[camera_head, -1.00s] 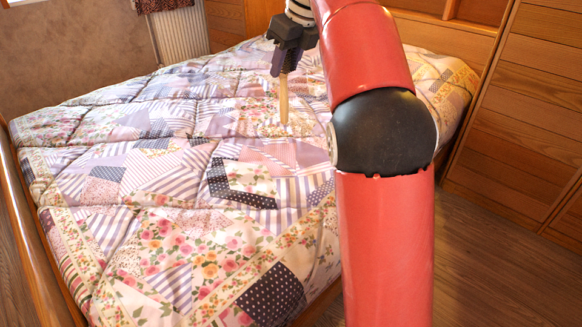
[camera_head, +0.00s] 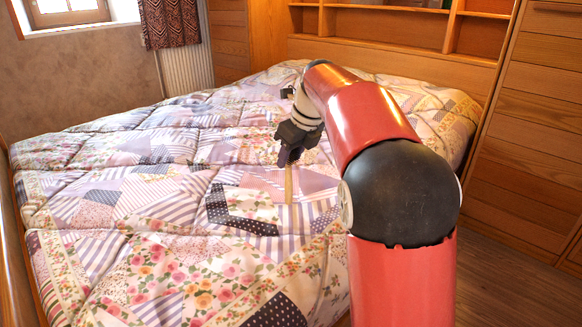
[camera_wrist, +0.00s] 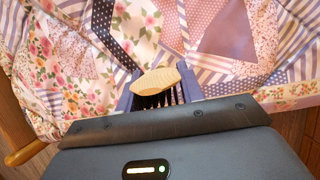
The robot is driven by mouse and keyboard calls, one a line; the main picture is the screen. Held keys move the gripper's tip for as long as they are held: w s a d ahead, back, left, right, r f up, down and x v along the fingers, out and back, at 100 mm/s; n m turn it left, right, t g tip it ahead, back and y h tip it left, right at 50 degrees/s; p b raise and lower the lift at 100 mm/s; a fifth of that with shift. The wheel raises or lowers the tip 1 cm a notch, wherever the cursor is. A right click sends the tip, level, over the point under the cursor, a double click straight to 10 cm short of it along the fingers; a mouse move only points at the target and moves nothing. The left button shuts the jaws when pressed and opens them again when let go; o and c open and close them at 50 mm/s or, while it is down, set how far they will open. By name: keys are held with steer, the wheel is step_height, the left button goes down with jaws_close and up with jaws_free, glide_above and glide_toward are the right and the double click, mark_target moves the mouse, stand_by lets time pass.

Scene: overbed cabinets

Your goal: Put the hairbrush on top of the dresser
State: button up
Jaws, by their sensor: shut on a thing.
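My gripper (camera_head: 287,158) is shut on the hairbrush (camera_head: 288,184) over the middle of the bed. In the head view the brush is a thin, light wooden strip hanging down from the fingers; whether its lower end touches the quilt I cannot tell. In the wrist view the pale wooden hairbrush (camera_wrist: 157,79) sits between the fingers of my gripper (camera_wrist: 160,90), with dark bristle-like lines below it. A tall wooden unit with drawer-like fronts (camera_head: 535,110) stands at the right. Its top is out of view, and I cannot tell whether it is the dresser.
The bed with a patchwork quilt (camera_head: 120,200) fills the middle. A headboard with open shelves (camera_head: 385,25) stands behind it. A wooden cabinet (camera_head: 228,45), radiator (camera_head: 184,65) and window (camera_head: 65,8) are at the back left. Wooden floor (camera_head: 500,260) shows at the right.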

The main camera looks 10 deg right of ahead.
mark_target(290, 172)
steer(key=shift+f, duration=1.2)
steer(key=shift+f, duration=0.15)
steer(key=o, duration=1)
